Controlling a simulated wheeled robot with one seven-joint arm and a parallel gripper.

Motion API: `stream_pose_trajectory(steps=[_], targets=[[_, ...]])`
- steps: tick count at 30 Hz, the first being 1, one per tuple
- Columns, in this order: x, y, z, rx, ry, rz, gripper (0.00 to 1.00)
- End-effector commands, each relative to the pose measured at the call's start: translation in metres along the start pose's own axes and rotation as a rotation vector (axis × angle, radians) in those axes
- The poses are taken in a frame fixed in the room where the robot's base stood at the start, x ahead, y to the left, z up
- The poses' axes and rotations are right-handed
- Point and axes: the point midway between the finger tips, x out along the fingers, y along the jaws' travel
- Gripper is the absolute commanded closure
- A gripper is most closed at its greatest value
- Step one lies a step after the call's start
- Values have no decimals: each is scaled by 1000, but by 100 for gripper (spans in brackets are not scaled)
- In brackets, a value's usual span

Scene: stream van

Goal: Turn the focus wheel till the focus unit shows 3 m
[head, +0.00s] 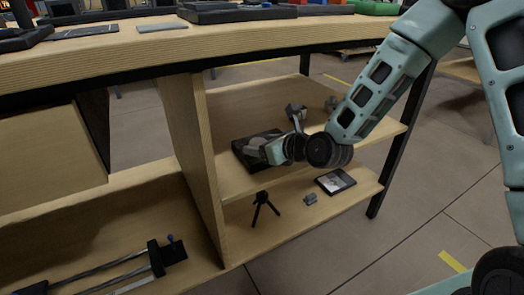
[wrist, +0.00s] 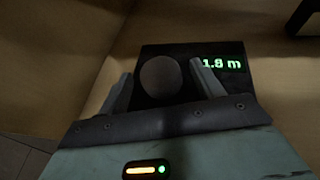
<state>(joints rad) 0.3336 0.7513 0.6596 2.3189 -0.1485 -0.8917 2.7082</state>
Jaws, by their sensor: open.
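The focus unit (wrist: 215,85) is a dark flat box, with a display (wrist: 221,64) lit in green that reads 1.8 m. Its round grey focus wheel (wrist: 163,78) is at the centre of the wrist view. My gripper (wrist: 160,70) is open, with one finger on each side of the wheel; I cannot tell whether either finger touches it. In the head view the unit (head: 241,153) lies on the upper shelf under the counter, partly hidden by my gripper (head: 256,148). The display cannot be read there.
The counter (head: 240,48) overhangs the shelf (head: 365,143), and an upright wooden panel (head: 192,150) stands to the left. A small grey device (head: 296,112) stands behind my wrist. A small tripod (head: 263,207) and a dark framed card (head: 335,181) are on the shelf below.

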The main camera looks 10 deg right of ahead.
Motion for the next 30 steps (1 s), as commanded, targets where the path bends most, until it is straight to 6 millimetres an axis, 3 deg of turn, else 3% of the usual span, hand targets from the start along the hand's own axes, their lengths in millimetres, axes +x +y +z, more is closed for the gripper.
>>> stream_pose_trajectory(steps=[10, 11, 15, 16, 23, 30], targets=[[5, 0, 1, 0, 0, -1, 34], [5, 0, 1, 0, 0, -1, 36], [5, 0, 0, 0, 0, 0, 75], [5, 0, 0, 0, 0, 0, 78], [4, 1, 2, 13, -1, -24, 78], [5, 5, 3, 72, -1, -161, 77]])
